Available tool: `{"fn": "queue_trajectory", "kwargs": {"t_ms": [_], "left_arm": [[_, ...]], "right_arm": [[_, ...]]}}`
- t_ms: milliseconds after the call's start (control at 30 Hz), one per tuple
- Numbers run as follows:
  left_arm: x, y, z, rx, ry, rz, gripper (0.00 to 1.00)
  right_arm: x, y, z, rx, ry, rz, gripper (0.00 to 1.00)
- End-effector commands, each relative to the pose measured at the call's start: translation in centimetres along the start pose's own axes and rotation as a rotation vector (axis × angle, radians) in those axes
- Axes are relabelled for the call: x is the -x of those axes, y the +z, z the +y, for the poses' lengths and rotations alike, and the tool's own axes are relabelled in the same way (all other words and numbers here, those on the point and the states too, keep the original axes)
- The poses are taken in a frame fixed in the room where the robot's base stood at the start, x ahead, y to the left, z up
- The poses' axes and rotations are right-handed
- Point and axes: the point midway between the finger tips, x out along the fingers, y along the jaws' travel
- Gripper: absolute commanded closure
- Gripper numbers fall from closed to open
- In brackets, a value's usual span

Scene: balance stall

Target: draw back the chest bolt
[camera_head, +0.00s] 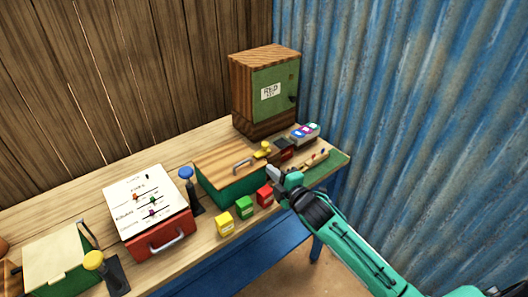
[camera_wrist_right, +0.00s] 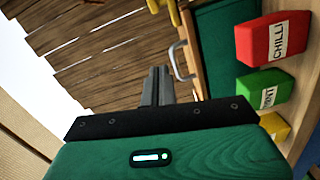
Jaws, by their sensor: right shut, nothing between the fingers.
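The chest (camera_head: 232,188) is green with a wooden lid and a grey handle, and it stands on the wooden table. A yellow fitting (camera_head: 262,150) shows at the lid's far right end; I cannot tell for sure that it is the bolt. In the right wrist view the chest's green side (camera_wrist_right: 222,45) and its handle (camera_wrist_right: 178,62) show beyond the fingers, with a yellow piece (camera_wrist_right: 173,10) at the top edge. My right gripper (camera_head: 274,172) is shut and empty, above the table near the chest's right end. My left gripper is not in view.
Red (camera_head: 265,196), green (camera_head: 244,207) and yellow (camera_head: 224,224) spice boxes stand before the chest. A blue-topped lever (camera_head: 187,174) and a red case (camera_head: 160,240) are to the left. A wooden cabinet (camera_head: 252,88) stands behind, with small trays (camera_head: 305,133) nearby.

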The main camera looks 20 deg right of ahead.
Motion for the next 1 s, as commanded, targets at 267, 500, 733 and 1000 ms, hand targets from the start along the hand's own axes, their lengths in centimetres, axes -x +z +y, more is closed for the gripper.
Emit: {"fn": "queue_trajectory", "kwargs": {"t_ms": [267, 500, 733, 1000], "left_arm": [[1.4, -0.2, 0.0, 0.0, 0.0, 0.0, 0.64], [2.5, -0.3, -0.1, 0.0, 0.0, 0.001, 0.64], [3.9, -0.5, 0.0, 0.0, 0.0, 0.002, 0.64], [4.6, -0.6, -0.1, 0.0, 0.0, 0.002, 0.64]], "right_arm": [[-3.8, -0.1, 0.4, -0.003, 0.002, 0.0, 1.0], [-7.8, -0.1, 0.4, -0.003, 0.001, 0.0, 1.0], [-10.1, 1.5, 0.4, 0.002, -0.002, -0.002, 1.0], [-10.6, 3.7, 0.1, -0.001, 0.0, 0.0, 1.0]]}}
